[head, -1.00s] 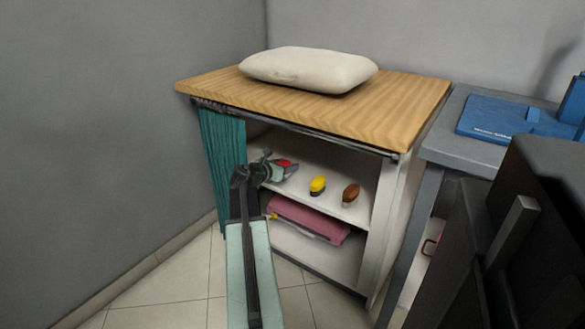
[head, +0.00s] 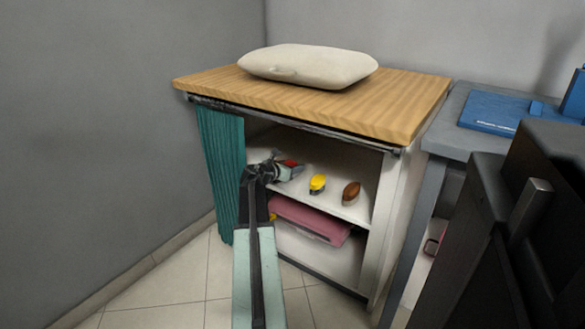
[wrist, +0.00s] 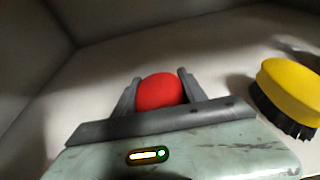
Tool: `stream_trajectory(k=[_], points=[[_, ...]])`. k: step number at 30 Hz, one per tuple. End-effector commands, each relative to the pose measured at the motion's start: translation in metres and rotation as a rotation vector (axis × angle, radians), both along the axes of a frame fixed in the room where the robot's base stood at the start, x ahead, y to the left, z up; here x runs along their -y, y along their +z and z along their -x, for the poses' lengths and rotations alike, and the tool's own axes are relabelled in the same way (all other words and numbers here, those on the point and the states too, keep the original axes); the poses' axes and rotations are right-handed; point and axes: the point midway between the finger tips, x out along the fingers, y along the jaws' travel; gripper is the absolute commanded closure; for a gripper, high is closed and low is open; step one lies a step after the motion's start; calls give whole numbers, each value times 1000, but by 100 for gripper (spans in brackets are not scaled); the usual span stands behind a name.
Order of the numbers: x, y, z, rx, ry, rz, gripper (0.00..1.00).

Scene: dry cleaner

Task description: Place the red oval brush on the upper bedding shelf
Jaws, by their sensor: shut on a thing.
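The red oval brush (wrist: 161,92) sits between the two fingers of my gripper (wrist: 160,84) in the wrist view. My gripper is shut on it. In the head view my gripper (head: 290,165) reaches into the upper bedding shelf (head: 335,208), with a bit of the red brush (head: 287,163) showing. The brush's underside is hidden, so I cannot tell whether it touches the shelf board.
A yellow brush (head: 317,183) stands on the same shelf to the right, also in the wrist view (wrist: 290,88). A brown brush (head: 351,191) is further right. A teal curtain (head: 220,165) hangs at left. Pink folded bedding (head: 310,218) lies below. A pillow (head: 308,65) rests on top.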

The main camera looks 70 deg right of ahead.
Motion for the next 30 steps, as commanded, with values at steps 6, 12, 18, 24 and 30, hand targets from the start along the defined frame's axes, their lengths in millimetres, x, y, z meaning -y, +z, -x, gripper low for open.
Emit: stream_trajectory(k=[6, 12, 18, 24, 30], points=[[0, -2, 0, 0, 0, 0, 29], [0, -2, -1, 0, 1, 0, 29], [-11, 2, -3, 0, 2, 0, 29], [-47, 13, -7, -1, 3, 1, 29], [-75, 21, -14, 0, 2, 0, 29]])
